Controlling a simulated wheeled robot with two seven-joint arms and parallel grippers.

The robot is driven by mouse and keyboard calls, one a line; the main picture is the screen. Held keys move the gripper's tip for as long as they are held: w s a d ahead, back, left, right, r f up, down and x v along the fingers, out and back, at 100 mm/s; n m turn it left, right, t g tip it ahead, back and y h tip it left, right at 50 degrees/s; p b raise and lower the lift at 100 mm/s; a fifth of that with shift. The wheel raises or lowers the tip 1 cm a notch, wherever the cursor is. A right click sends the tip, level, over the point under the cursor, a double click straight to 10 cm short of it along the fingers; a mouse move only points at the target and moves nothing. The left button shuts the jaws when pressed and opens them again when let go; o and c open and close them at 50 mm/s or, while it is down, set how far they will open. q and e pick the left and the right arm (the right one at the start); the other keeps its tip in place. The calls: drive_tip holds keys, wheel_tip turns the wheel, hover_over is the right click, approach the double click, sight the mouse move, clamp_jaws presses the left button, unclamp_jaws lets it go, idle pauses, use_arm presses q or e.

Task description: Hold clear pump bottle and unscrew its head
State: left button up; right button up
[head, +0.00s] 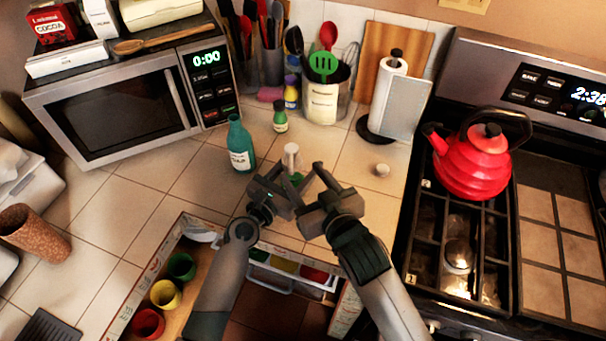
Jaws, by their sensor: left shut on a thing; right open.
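A white upright cylinder (291,155), which looks like the top of the pump bottle, rises just behind my grippers near the counter's front edge.
A teal bottle (241,146) and a small green bottle (280,117) stand behind to the left. The stove (413,235) with a red kettle (474,160) is at right.

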sight(297, 168)
drive_tip(key=shift+w, duration=0.15)
idle(0.3)
drive_tip(key=shift+x, duration=3.4)
drive_tip(key=c, duration=1.1)
drive_tip(key=o, duration=1.1)
drive_tip(key=shift+v, duration=3.1)
drive_tip(key=shift+a, duration=0.1)
